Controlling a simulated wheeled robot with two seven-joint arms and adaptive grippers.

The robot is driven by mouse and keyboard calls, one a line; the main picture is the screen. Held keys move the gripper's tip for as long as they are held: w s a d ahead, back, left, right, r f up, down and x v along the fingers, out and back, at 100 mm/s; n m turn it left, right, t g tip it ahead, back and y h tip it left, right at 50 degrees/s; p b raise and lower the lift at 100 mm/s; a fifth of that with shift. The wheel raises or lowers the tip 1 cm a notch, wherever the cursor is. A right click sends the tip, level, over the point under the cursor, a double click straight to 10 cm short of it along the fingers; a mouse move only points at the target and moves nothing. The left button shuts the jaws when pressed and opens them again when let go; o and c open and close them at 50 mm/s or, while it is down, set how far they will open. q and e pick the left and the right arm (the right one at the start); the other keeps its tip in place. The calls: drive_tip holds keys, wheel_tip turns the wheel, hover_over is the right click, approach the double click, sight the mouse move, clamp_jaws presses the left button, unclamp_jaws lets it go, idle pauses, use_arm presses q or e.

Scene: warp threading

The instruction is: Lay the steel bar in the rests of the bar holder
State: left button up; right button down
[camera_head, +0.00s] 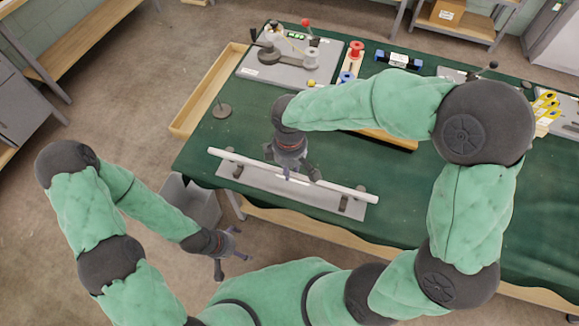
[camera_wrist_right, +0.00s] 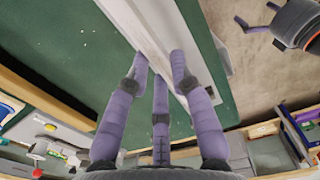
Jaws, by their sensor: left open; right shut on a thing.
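The steel bar (camera_head: 345,187) is long and pale, stretching across the holder from upper left to lower right. The bar holder (camera_head: 275,191) is a grey plate with dark rests near both ends, on the green table. The bar lies over the rests; I cannot tell whether it touches them. My right gripper (camera_head: 292,175) is shut on the bar near its middle. In the right wrist view, its purple fingers (camera_wrist_right: 160,75) stand around the bar (camera_wrist_right: 150,35). My left gripper (camera_head: 228,255) is open and empty, off the table's front edge.
The green table (camera_head: 420,215) is clear to the right of the holder. A grey board with fixtures (camera_head: 270,72), a red spool (camera_head: 356,50) and a blue-ended part (camera_head: 398,60) stand at the back. A wooden tray (camera_head: 208,95) sits at the left edge. A grey bin (camera_head: 190,205) stands below.

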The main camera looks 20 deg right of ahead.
drive_tip(key=shift+f+b, duration=1.55)
drive_tip(key=shift+f, duration=0.3)
drive_tip(key=shift+f+b, duration=0.9)
drive_tip(key=shift+f, duration=0.55)
drive_tip(key=shift+f+b, duration=0.3)
drive_tip(key=shift+f, duration=0.2)
drive_tip(key=c, duration=1.1)
unclamp_jaws()
drive_tip(key=shift+o, duration=0.5)
wheel_tip(320, 180, up, 12)
